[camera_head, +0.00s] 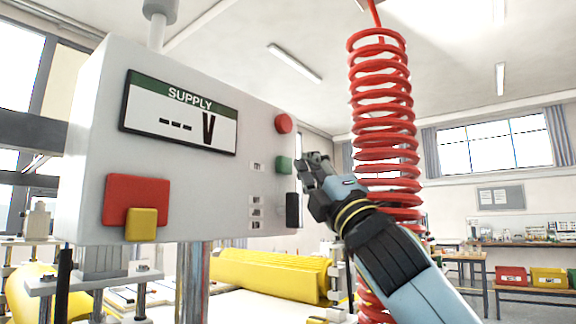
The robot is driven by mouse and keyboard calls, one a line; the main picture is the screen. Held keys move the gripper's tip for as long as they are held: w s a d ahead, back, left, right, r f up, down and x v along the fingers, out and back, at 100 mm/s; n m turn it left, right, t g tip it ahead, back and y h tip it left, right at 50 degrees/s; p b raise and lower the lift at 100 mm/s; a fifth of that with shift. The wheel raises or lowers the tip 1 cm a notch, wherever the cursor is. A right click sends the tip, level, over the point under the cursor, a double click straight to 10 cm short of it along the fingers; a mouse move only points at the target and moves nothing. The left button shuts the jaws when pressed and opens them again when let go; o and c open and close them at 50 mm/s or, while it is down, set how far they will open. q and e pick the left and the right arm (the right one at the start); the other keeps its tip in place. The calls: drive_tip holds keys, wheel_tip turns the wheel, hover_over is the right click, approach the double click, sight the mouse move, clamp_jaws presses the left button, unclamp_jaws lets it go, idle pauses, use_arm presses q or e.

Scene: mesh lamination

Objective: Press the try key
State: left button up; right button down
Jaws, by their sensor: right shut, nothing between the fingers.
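A grey supply box (90,150) stands at the left, with a display (181,112) reading "SUPPLY --- V". On its right side are a round red button (283,123), a green key (283,165) and a black key (292,210). Small labels beside them are too small to read, so I cannot tell which is the try key. My right gripper (304,172) is shut and empty, its fingertips close to the right of the green key. I cannot tell whether they touch it. My left gripper is not in view.
A red square block (135,195) with a yellow one (141,224) is on the box's lower left. A red coiled hose (383,110) hangs just behind my right arm. Yellow rolls (270,275) lie below the box. Red and yellow bins (510,276) stand at the far right.

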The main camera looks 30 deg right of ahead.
idle(0.7)
drive_tip(key=shift+w+a+p, duration=0.15)
drive_tip(key=shift+w+p, duration=0.2)
drive_tip(key=shift+w, duration=0.05)
drive_tip(key=shift+w+a+p, duration=0.15)
drive_tip(key=shift+w+p, duration=0.25)
drive_tip(key=shift+w, duration=0.15)
idle(0.9)
idle(0.5)
drive_tip(key=shift+s+d+b, duration=0.25)
drive_tip(key=shift+s+b, duration=0.3)
drive_tip(key=shift+s, duration=0.2)
